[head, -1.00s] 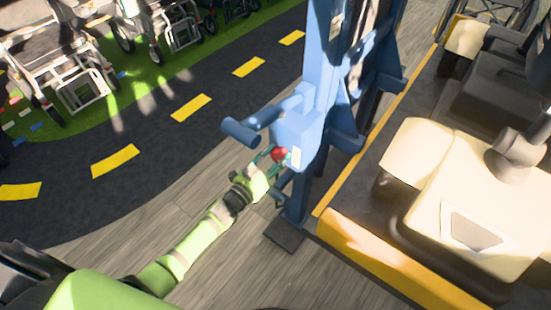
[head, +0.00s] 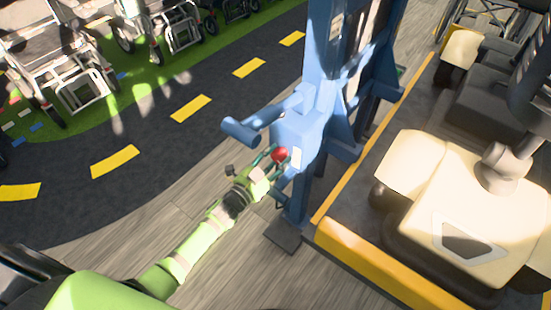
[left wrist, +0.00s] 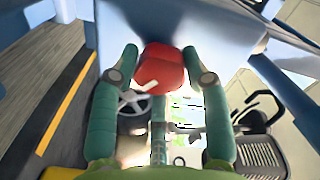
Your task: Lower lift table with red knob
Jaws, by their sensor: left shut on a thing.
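The lift table (head: 345,195) is the dark platform with yellow edges right of the column. It carries a cream and black scooter (head: 460,205). My right gripper is not in view.
A blue handle (head: 240,130) sticks out left of the column, close above my left gripper. A dark foot plate (head: 283,235) lies on the wood floor. Wheelchairs and walkers (head: 60,65) stand at the upper left. The dark lane with yellow dashes is clear.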

